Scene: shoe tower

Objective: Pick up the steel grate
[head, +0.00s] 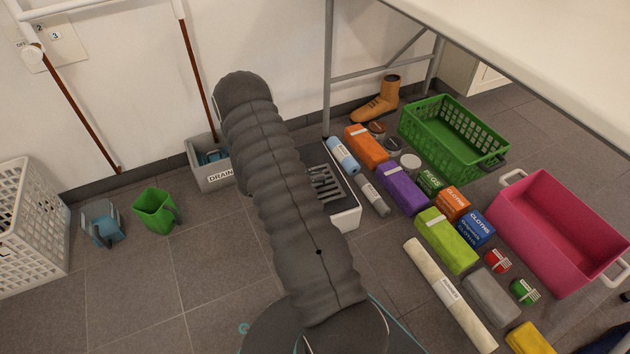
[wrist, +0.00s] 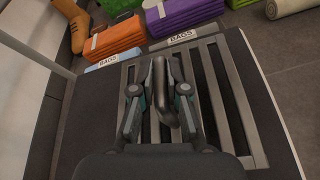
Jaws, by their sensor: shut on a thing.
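The steel grate (wrist: 240,95) is a grey frame with parallel bars. It lies on or just above the dark top of a white box, and the gap cannot be judged. In the head view, part of the grate (head: 325,184) shows to the right of my arm. My gripper (wrist: 163,88) is over the grate in the wrist view, with its fingers closed around a dark raised handle-like piece in the grate's middle. My arm hides the gripper and the left part of the grate in the head view.
The white box (head: 346,218) stands under the table (head: 540,40). Right of it lie a blue roll (head: 343,155), a grey roll (head: 373,194) and purple cloths (head: 402,190). A grey drain bin (head: 208,177) stands to the left.

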